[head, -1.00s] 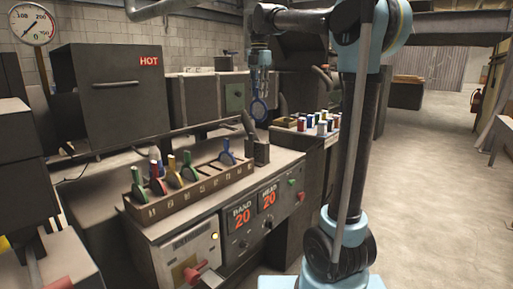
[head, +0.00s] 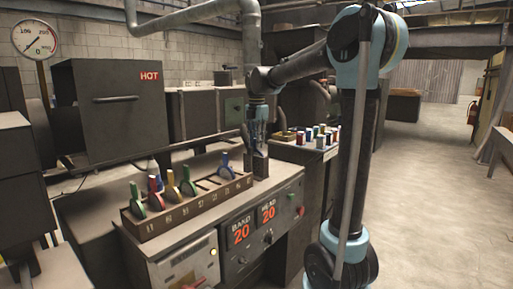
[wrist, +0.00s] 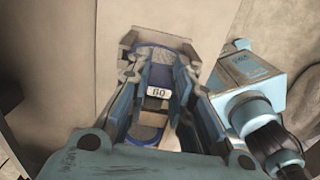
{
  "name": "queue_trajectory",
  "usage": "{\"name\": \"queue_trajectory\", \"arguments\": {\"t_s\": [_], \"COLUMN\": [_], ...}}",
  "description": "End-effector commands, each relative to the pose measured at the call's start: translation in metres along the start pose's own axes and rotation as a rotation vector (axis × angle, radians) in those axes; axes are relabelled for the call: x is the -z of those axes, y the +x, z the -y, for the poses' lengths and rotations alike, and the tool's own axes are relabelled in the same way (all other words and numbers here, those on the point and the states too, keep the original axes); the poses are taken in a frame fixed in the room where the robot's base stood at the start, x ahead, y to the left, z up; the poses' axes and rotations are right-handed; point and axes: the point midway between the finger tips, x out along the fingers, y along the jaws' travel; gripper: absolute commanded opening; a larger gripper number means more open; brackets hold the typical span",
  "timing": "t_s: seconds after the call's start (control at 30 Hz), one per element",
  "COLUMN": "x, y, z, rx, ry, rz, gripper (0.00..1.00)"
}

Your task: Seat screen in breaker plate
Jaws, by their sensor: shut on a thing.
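My gripper (head: 257,128) points down at the right end of the bench, shut on a blue screen holder. In the wrist view the blue screen holder (wrist: 158,55) sits between my fingers, with a white tag that seems to read 60. In the head view its lower part hangs at or into the top of a dark block (head: 261,166), probably the breaker plate's housing. The fingers hide much of the holder, and I cannot tell how deep it sits. The breaker plate itself is not clearly seen.
A brown numbered rack (head: 190,207) on the bench holds several screens with green, red, yellow and blue handles. A furnace box marked HOT (head: 107,97) stands behind left. Colored spools (head: 318,133) stand beyond the block. A grey pipe rises behind my arm.

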Motion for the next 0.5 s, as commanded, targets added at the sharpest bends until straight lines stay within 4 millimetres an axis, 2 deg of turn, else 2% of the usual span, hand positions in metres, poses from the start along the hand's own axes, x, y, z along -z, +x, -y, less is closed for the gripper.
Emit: {"name": "queue_trajectory", "arguments": {"t_s": [0.13,0.47,0.5], "x": [0.000,0.000,0.000], "y": [0.016,0.019,0.019], "z": [0.000,0.000,0.001], "rx": [0.000,0.000,0.000], "ry": [0.000,0.000,0.001], "rz": [0.000,0.000,0.000], "gripper": [0.00,0.00,0.28]}}
